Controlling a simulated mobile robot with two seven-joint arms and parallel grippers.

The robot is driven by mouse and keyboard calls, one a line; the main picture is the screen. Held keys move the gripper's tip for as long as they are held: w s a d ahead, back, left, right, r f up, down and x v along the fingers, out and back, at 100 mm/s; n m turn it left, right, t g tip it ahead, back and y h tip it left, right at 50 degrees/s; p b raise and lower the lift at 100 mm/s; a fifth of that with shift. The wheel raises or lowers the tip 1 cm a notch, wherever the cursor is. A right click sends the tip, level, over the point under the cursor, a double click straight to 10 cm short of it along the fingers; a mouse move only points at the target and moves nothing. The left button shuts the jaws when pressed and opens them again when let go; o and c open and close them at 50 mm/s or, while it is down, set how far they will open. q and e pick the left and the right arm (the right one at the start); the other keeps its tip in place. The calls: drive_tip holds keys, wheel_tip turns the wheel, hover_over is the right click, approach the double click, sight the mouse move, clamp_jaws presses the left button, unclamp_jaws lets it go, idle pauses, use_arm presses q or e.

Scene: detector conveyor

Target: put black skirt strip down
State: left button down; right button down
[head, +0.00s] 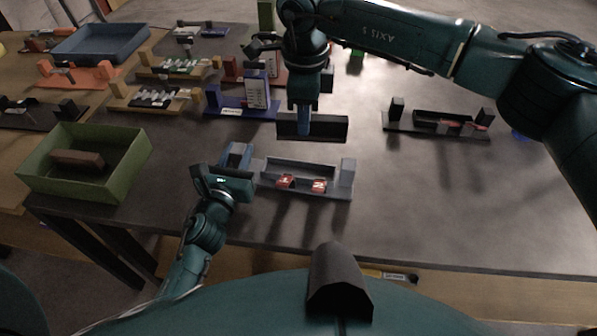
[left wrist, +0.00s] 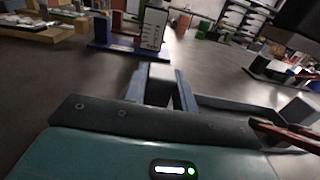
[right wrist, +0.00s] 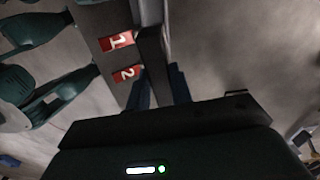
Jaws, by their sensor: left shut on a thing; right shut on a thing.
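The black skirt strip (head: 338,128) is held by my right gripper (head: 304,126), which is shut on it near its middle. The strip lies just behind the grey fixture (head: 300,171) in the head view; whether it touches the table I cannot tell. The right wrist view shows the strip (right wrist: 150,58) between the blue fingers, beside red tags 1 (right wrist: 117,41) and 2 (right wrist: 127,73). My left gripper (head: 238,156) is shut on the fixture's left end block, which also shows in the left wrist view (left wrist: 160,72). The fixture's tray part carries the two red tags.
A similar fixture with a black strip (head: 393,124) stands at the right. A blue fixture with a white label card (head: 257,92) stands behind left. A green bin (head: 118,183) with a brown block is at the left. The table's right front is clear.

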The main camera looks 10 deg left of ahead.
sight(291, 132)
drive_tip(key=shift+s+a+f+m, duration=0.1)
drive_tip(key=shift+a+f+m, duration=0.2)
drive_tip(key=shift+a, duration=0.25)
drive_tip(key=shift+s+a+f+m, duration=0.1)
drive_tip(key=shift+a+f+m, duration=0.2)
drive_tip(key=shift+a, duration=0.25)
wheel_tip(291, 132, down, 6)
drive_tip(key=shift+a+r, duration=0.1)
drive_tip(key=shift+r, duration=0.15)
drive_tip(key=shift+f, duration=2.05)
drive_tip(key=shift+f, duration=0.2)
drive_tip(key=c, duration=1.5)
unclamp_jaws()
wheel_tip(291, 132, up, 12)
drive_tip(key=shift+r, duration=0.2)
